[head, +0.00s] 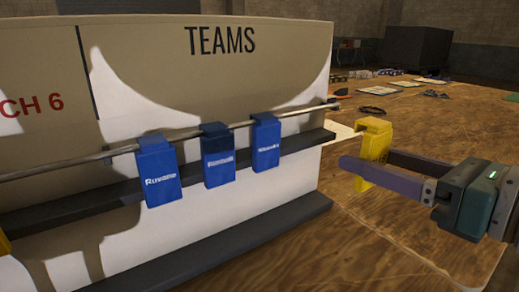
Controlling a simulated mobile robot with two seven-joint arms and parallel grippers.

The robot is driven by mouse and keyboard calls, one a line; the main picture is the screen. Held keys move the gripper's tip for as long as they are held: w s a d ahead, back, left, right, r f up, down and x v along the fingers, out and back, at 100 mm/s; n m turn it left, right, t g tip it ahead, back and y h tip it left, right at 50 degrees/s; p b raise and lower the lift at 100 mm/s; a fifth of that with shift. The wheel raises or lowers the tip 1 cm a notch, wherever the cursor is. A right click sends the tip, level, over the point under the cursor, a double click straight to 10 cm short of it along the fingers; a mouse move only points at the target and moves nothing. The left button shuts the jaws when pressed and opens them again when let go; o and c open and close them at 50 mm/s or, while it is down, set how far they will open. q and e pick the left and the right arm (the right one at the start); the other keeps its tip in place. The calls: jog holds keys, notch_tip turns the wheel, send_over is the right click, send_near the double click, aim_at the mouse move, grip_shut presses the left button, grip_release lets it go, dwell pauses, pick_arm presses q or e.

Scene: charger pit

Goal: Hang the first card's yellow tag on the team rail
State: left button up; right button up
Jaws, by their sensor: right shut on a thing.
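The team rail (100,157) is a thin metal bar across the front of a beige board marked "TEAMS". Three blue tags hang on it: one at the left (158,177), one in the middle (218,160) and one at the right (266,146). My right gripper (368,172) is shut on a yellow tag (374,145), which has a hooked top. The tag is held upright to the right of the rail's end, apart from it. The first card is not clearly seen. My left gripper is not in view.
A dark ledge (290,143) runs just behind and below the rail, and a dark foot (260,238) lies along the board's base. A yellow piece (4,243) shows at the left edge. The wooden table (370,250) holds papers and small items at the back.

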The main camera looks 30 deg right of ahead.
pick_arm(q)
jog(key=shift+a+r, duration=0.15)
pick_arm(e)
jog(key=shift+w+a+r, duration=0.1)
jog(key=shift+w+a, duration=0.05)
jog(key=shift+w, duration=0.55)
pick_arm(q)
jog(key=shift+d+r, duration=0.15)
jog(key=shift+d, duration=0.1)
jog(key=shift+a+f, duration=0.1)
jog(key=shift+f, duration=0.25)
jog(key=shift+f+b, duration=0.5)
jog(key=shift+b, duration=0.05)
pick_arm(e)
jog(key=w+f, duration=0.1)
jog(key=w, duration=1)
jog(key=shift+w+a+f, duration=0.25)
jog(key=shift+w+a, duration=0.05)
jog(key=shift+a, duration=0.05)
jog(key=o, duration=1.3)
jog(key=shift+o, duration=0.2)
